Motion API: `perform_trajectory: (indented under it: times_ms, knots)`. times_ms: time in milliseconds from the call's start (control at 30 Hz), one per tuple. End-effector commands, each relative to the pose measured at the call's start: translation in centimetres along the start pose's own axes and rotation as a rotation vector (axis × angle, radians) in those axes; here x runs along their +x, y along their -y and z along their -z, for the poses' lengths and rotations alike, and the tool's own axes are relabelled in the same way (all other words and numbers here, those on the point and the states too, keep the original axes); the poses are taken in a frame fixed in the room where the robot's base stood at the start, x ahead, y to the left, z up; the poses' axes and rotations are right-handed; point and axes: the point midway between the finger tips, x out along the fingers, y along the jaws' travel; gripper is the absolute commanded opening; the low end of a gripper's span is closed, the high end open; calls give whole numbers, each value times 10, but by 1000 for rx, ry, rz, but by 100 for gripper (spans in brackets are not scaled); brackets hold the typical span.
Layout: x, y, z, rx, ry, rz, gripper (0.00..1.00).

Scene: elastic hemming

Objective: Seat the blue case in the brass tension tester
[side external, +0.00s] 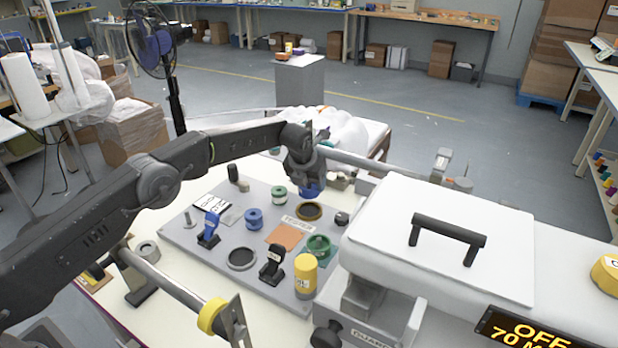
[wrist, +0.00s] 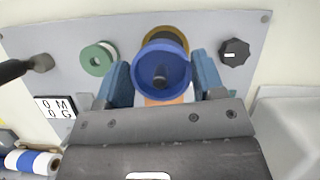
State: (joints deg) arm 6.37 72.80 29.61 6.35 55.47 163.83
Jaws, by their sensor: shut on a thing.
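The blue case (wrist: 160,82), a round cup with a dark centre post, sits between the two blue fingers of my gripper (wrist: 160,76) in the wrist view. In the side view my gripper (side external: 303,178) points down and the blue case (side external: 311,191) shows beneath it. The brass tension tester (side external: 310,212) is a brass-rimmed dark ring on the grey board. In the wrist view the brass tester (wrist: 181,37) shows just behind the case, which hides much of it. The case appears above the tester and offset from it; the exact gap is unclear.
The grey board (side external: 190,236) carries a green spool (side external: 279,195), blue spool (side external: 254,219), black ring (side external: 242,258), green ring (side external: 319,247), yellow cylinder (side external: 305,275) and black knob (side external: 342,218). A white machine (side external: 440,240) stands close on the right.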

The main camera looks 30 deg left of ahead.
Motion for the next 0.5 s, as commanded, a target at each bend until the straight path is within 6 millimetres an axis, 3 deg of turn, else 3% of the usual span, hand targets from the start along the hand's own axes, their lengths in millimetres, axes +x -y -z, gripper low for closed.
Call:
perform_trajectory:
  times_ms: [500]
  knots:
    - [39, 0, 16, -1, 0, 0, 46]
